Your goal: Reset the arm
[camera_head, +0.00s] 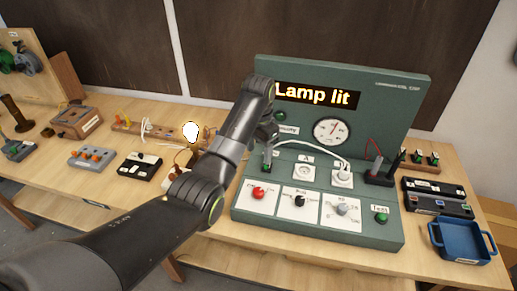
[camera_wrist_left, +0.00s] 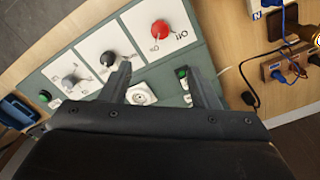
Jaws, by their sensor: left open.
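My left arm reaches from the lower left up to the green test panel (camera_head: 300,228). In the wrist view my left gripper (camera_wrist_left: 162,88) is open, its two fingers apart over the panel with nothing held between them. A white socket (camera_wrist_left: 142,94) and a small green-topped part (camera_wrist_left: 182,73) show between the fingers. The panel display (camera_head: 316,96) reads "Lamp lit". A bulb (camera_head: 191,131) glows left of my arm. The panel front has a red knob (camera_head: 258,192), a black knob (camera_head: 300,200), a grey knob (camera_head: 342,208) and a green button (camera_head: 381,217). My right gripper is not in view.
A white cable runs to a plug (camera_head: 342,174) in a panel socket. A blue tray (camera_head: 463,241) and a dark case (camera_head: 437,198) lie to the right. Left are a grey block with orange parts (camera_head: 90,157), a black box (camera_head: 140,166) and a wooden box (camera_head: 77,120).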

